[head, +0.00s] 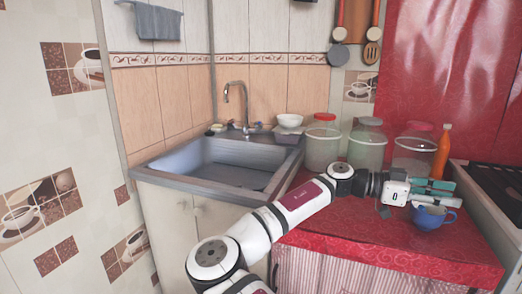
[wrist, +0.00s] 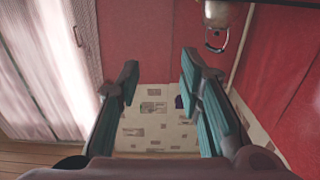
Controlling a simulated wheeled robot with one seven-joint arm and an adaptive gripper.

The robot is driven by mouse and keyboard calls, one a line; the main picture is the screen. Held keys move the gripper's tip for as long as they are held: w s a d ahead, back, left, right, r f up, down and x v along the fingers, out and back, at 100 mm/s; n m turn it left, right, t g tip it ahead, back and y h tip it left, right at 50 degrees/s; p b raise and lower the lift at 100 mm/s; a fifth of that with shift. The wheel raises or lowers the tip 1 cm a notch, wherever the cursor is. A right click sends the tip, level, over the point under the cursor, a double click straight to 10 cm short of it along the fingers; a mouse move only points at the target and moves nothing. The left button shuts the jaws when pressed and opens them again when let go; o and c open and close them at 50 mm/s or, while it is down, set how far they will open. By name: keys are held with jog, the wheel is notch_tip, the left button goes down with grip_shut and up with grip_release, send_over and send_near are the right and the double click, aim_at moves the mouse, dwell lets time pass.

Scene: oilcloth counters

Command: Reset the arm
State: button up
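My arm reaches across the red oilcloth counter (head: 400,252), with my gripper (head: 456,191) pointing right above it. Its two teal fingers are spread apart. In the wrist view my gripper (wrist: 158,72) is open, with nothing held between the fingers; a pale patterned surface shows beyond them. A blue cup (head: 430,218) stands on the counter just below and in front of the fingers in the head view. Whether the fingers touch the cup I cannot tell.
Several lidded glass jars (head: 322,147) and an orange bottle (head: 442,150) stand behind my gripper. A stove (head: 492,190) is at the right. A sink (head: 225,165) with a faucet (head: 240,105) and a white bowl (head: 290,120) is at the left. A metal vessel (wrist: 217,15) shows in the wrist view.

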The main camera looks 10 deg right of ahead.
jog(key=s+a+f+n+y, duration=0.1)
jog(key=s+f+n+y, duration=0.2)
jog(key=s+f+y, duration=0.85)
jog(key=s+a+f+n+t+y, duration=0.1)
jog(key=a+n+t+y, duration=0.15)
jog(key=a, duration=0.55)
jog(key=s+a+f+n+t+y, duration=0.1)
jog(key=s+a+f+n+y, duration=0.1)
jog(key=a+n, duration=0.35)
jog(key=s+a+r+n+t, duration=0.6)
jog(key=s+a+r+n, duration=0.65)
jog(key=a, duration=0.35)
notch_tip(320, 180, up, 22)
jog(key=t+p, duration=0.4)
jog(key=p, duration=1.6)
jog(key=shift+a+n+h, duration=0.2)
jog(key=shift+n+h, duration=0.1)
jog(key=shift+n, duration=0.05)
